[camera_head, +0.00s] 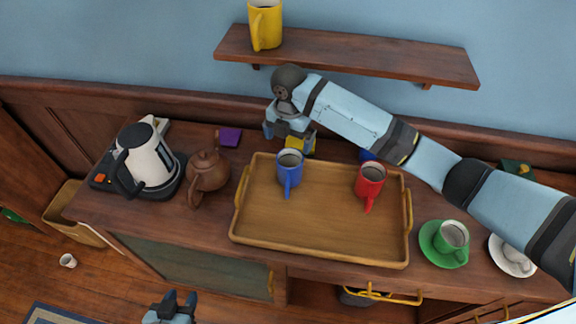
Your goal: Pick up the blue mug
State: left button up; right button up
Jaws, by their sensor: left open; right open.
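The blue mug (289,170) stands upright on the wooden tray (320,233), near its back left, with its handle towards the front. My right gripper (290,139) is open just behind the blue mug, above the back of the cabinet top. A small yellow item (297,145) shows by its fingers; I cannot tell if they touch it. A red mug (369,183) stands at the tray's right side. My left gripper (181,298) is open and empty, low in front of the cabinet at the bottom edge of the view.
A brown teapot (208,171) and white kettle (150,158) stand left of the tray. A green cup (451,238) and a white cup (515,255) on saucers stand right. A blue item (367,156) is partly hidden by my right arm. A yellow mug (266,25) sits on the wall shelf (350,52).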

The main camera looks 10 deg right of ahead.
aim_at(289, 153)
notch_tip(289, 153, down, 6)
jog(key=shift+s+r, duration=0.15)
jog(key=shift+r, duration=0.05)
jog(key=f, duration=0.2)
jog(key=s+f, duration=0.1)
jog(key=f, duration=0.2)
jog(key=shift+a+p, duration=0.15)
jog(key=shift+p, duration=0.2)
jog(key=c, duration=1.1)
